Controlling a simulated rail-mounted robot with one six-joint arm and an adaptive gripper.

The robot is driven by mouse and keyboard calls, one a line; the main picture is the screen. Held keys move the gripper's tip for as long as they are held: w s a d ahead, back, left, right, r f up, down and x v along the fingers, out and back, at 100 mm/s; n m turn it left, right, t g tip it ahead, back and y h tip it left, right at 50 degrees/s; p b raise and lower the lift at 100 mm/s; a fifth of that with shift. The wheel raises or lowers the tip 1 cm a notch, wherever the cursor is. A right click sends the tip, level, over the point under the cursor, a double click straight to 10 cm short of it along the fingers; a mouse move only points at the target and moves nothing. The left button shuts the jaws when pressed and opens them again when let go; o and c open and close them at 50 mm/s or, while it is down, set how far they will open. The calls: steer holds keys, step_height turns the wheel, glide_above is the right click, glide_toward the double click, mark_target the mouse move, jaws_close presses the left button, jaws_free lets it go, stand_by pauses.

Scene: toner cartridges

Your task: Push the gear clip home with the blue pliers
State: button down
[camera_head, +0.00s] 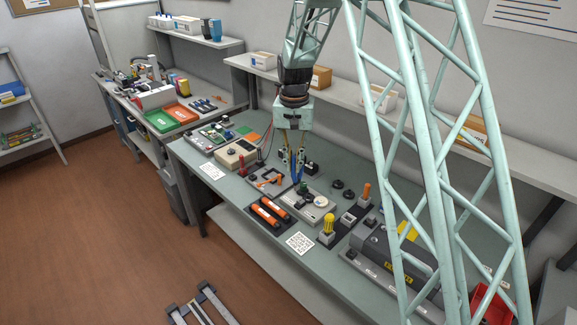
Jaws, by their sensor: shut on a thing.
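My gripper (291,158) is over the middle of the near workbench, pointing down. It is shut on the blue pliers (296,173), whose blue part hangs below the fingers. The lower end of the pliers is close above the back left part of a grey plate (289,201); I cannot tell whether it touches. The plate carries a pale disc (320,201) and small dark round parts. The gear clip is too small to make out, so I cannot tell how it sits.
Two orange-and-black cartridges (268,213) lie in front of the plate. A yellow-handled brush (328,227) and an orange-handled tool (366,192) stand to the right. A dark grey machine (385,262) fills the bench's right part. An orange-handled tool (268,181) lies left.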

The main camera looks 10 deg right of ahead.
mark_target(294, 180)
steer(key=shift+a, duration=0.25)
steer(key=shift+f, duration=0.15)
stand_by(0.4)
step_height(294, 180, down, 8)
steer(key=b, duration=0.4)
steer(key=shift+f, duration=0.25)
stand_by(0.7)
steer(key=shift+w+d, duration=0.5)
steer(key=shift+d, duration=0.15)
stand_by(1.7)
steer(key=shift+s+a, duration=0.1)
steer(key=shift+a, duration=0.05)
stand_by(0.6)
steer(key=shift+r+p, duration=1.45)
steer(key=shift+r, duration=2.55)
